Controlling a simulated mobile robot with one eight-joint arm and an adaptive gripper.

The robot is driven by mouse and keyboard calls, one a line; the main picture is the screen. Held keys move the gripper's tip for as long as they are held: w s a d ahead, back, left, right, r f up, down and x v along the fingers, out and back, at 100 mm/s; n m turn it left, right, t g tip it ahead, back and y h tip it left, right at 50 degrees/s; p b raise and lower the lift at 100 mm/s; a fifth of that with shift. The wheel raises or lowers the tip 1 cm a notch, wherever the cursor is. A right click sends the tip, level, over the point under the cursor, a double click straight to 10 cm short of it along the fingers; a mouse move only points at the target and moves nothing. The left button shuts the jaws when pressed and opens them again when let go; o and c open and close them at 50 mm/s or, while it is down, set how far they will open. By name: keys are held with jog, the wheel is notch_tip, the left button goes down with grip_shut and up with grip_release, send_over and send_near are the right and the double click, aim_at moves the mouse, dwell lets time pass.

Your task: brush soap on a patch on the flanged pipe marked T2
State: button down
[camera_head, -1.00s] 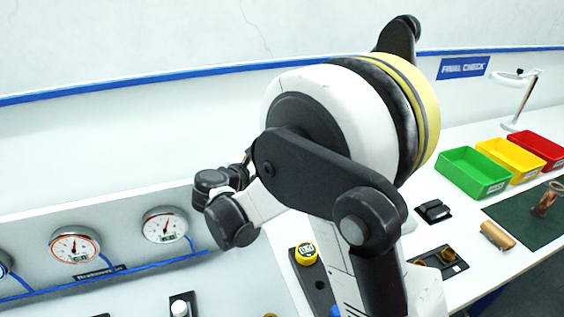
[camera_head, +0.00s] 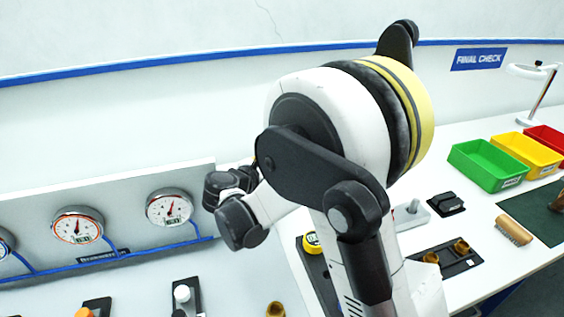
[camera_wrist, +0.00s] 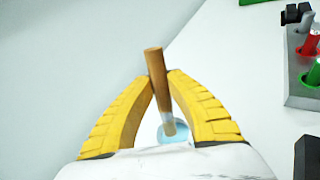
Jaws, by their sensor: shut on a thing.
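My gripper (camera_wrist: 160,80) is in the wrist view, with its yellow ribbed fingers shut on a brush with a wooden handle (camera_wrist: 154,62). A pale blue piece (camera_wrist: 174,134) shows around the lower end of the brush, between the fingers; I cannot tell whether it is part of the brush. In the head view my own arm fills the middle, and I cannot make out the gripper or the brush. I cannot pick out a flanged pipe marked T2 or a soap patch in either view.
Dial gauges (camera_head: 77,226) line a panel at left. Green (camera_head: 487,166) and yellow (camera_head: 526,153) bins stand at right, near a wooden-backed brush (camera_head: 514,230) and a black plate with brass fittings (camera_head: 445,258). The wrist view shows a grey rack (camera_wrist: 297,70) at upper right.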

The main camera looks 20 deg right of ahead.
jog(key=shift+f+b, duration=0.85)
dwell(2.0)
jog(key=shift+r, duration=0.1)
jog(key=shift+r+p, duration=2.4)
jog(key=shift+r, duration=1.05)
jog(key=shift+f, duration=0.1)
